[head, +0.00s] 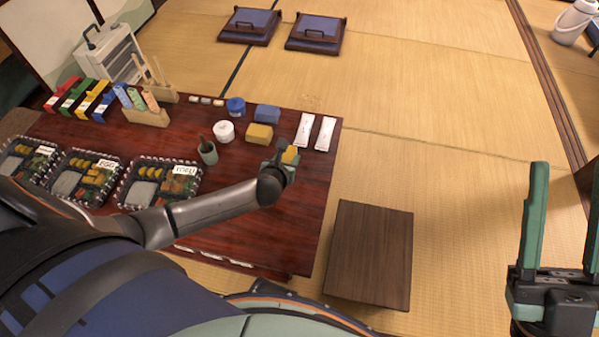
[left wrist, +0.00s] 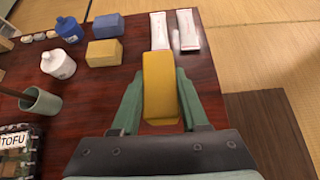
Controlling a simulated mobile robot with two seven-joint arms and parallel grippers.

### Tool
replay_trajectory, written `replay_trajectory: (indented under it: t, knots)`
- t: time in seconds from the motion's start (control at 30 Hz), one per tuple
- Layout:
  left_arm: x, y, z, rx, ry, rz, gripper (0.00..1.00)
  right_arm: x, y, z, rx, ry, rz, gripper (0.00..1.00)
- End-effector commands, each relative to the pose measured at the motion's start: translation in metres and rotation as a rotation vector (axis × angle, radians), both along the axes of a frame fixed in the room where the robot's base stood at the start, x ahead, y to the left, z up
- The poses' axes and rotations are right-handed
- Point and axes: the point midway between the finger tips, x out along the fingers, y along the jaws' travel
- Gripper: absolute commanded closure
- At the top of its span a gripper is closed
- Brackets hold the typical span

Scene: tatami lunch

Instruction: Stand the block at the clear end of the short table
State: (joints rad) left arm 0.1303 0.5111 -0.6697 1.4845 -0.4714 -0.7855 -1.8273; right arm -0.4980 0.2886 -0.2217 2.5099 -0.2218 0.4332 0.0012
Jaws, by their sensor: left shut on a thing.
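A yellow block (head: 290,155) is held between the fingers of my left gripper (head: 283,158), over the right part of the red-brown table (head: 310,215). In the left wrist view the yellow block (left wrist: 160,85) stands lengthwise between both green fingers. I cannot tell whether its lower end touches the table. A small dark wooden table (head: 370,250) stands to the right of the red-brown one, with its top bare. My right gripper (head: 567,190) is open and empty at the right edge of the head view.
Food trays (head: 160,185) fill the left side. Tatami floor lies open to the right.

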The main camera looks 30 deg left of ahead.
Motion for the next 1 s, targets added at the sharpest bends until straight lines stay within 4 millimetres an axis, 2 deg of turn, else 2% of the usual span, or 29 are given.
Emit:
replay_trajectory:
  t: [0.03,0.1,0.2,0.47,0.7,1.0]
  knots:
    - [0.008,-0.004,-0.022,-0.001,0.002,0.002,1.0,0.0,0.001,-0.018,0.006,0.008,0.01,0.5]
    - [0.017,-0.007,-0.033,-0.001,0.001,0.002,1.0,0.001,0.002,-0.027,0.016,0.017,0.022,0.5]
    - [0.027,-0.011,-0.043,0.0,0.002,0.001,1.0,0.001,0.003,-0.036,0.025,0.027,0.035,0.5]
    - [0.037,-0.015,-0.053,0.0,0.001,0.001,1.0,0.002,0.004,-0.047,0.031,0.041,0.044,0.5]
    - [0.04,-0.016,-0.086,0.001,0.003,0.0,1.0,0.003,0.007,-0.077,0.012,0.049,0.042,0.5]
    - [0.04,-0.016,-0.086,0.002,0.002,0.0,1.0,0.003,0.009,-0.079,0.004,0.053,0.04,0.5]
